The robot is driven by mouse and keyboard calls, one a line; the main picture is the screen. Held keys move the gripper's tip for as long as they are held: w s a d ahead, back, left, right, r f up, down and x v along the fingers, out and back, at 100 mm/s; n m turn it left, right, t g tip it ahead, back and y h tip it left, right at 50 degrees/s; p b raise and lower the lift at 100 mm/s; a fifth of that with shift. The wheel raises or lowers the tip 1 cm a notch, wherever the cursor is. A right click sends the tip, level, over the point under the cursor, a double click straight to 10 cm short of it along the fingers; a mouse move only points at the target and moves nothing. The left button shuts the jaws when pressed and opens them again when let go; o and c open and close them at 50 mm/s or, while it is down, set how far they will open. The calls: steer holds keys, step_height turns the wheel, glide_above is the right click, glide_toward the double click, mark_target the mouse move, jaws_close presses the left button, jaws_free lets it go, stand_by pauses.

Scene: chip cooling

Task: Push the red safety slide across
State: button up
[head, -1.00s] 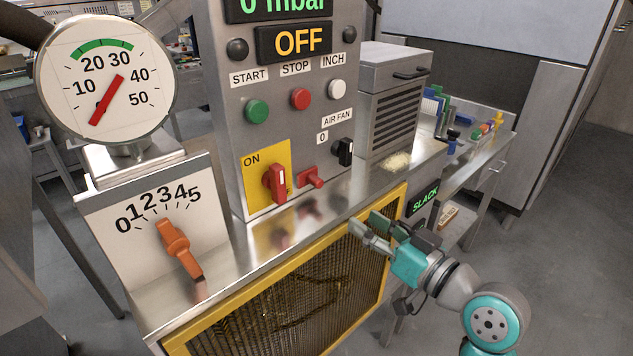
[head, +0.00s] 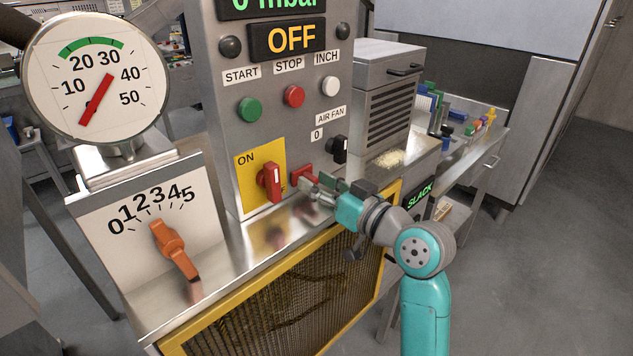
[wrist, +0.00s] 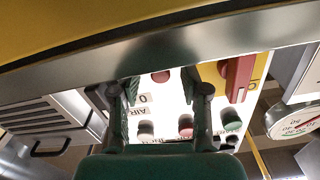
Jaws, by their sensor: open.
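The small red slide (head: 303,174) sits low on the grey control panel, right of the red rotary switch (head: 270,181) on its yellow ON plate. My gripper (head: 317,183) is open and empty in front of the panel, just right of the slide, and partly hides it. I cannot tell whether they touch. In the wrist view, which shows the panel upside down, a red piece (wrist: 160,77), seemingly the slide, appears between the two fingers (wrist: 160,88). The rotary switch (wrist: 238,77) appears to its right there.
A steel ledge (head: 245,240) and yellow-framed mesh guard (head: 300,295) lie below. The orange lever (head: 172,249) and gauge (head: 97,78) stand left. The display (head: 290,38) reads OFF.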

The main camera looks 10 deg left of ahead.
steer(key=shift+w+a, duration=0.2)
steer(key=shift+a, duration=0.1)
jaws_close()
steer(key=shift+s+a, duration=0.7)
steer(key=shift+s, duration=0.2)
steer(key=shift+s+a, duration=0.65)
steer(key=shift+s, duration=0.2)
